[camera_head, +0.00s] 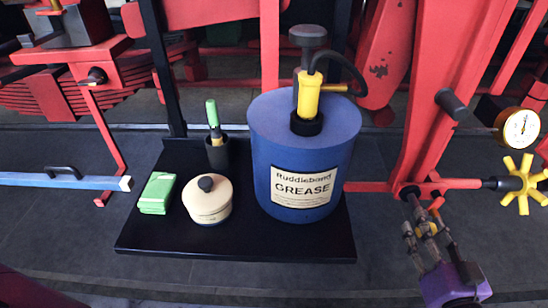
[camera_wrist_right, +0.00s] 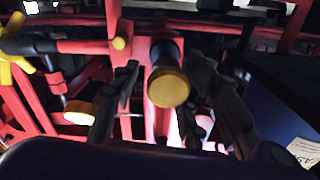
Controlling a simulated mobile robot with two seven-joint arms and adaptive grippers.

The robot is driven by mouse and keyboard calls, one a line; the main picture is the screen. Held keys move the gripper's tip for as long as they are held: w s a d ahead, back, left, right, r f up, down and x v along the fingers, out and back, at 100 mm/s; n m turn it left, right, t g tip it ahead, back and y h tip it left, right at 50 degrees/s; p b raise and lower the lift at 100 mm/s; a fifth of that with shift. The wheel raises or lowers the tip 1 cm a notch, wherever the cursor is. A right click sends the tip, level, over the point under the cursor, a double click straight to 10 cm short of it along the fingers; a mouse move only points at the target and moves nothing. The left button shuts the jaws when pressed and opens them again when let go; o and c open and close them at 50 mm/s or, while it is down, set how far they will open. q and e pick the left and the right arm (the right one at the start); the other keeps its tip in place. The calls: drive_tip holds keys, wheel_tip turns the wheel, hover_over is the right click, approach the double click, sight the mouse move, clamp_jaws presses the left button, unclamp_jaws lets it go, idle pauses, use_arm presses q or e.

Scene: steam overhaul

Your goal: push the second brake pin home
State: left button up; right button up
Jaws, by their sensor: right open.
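In the head view a dark cylindrical pin (camera_head: 452,104) sticks out of the red upright, left of the gauge. My right gripper (camera_head: 424,217) is open at the lower right, close below that lower end. In the right wrist view a dark pin with a brass-coloured end face (camera_wrist_right: 168,88) shows between the two spread fingers (camera_wrist_right: 165,100). I see no contact with it, and cannot tell which head-view pin it is. My left gripper is out of view.
A yellow handwheel (camera_head: 522,184) and a round gauge (camera_head: 521,128) are right of the upright. A blue grease drum (camera_head: 273,165) stands on a black tray (camera_head: 250,245) with a beige pot (camera_head: 207,205) and a green block (camera_head: 157,192). A blue bar (camera_head: 95,181) lies left.

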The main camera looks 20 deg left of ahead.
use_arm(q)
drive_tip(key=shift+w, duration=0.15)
use_arm(e)
drive_tip(key=shift+c, duration=0.3)
clamp_jaws()
drive_tip(key=x, duration=0.5)
drive_tip(key=shift+w, duration=0.1)
drive_tip(key=shift+w+r, duration=0.1)
drive_tip(key=shift+r, duration=0.1)
drive_tip(key=shift+d, duration=0.1)
drive_tip(key=shift+c, duration=0.5)
unclamp_jaws()
drive_tip(key=shift+o, duration=0.8)
drive_tip(key=shift+w, duration=0.15)
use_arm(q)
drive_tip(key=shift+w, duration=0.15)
use_arm(e)
drive_tip(key=shift+f, duration=0.1)
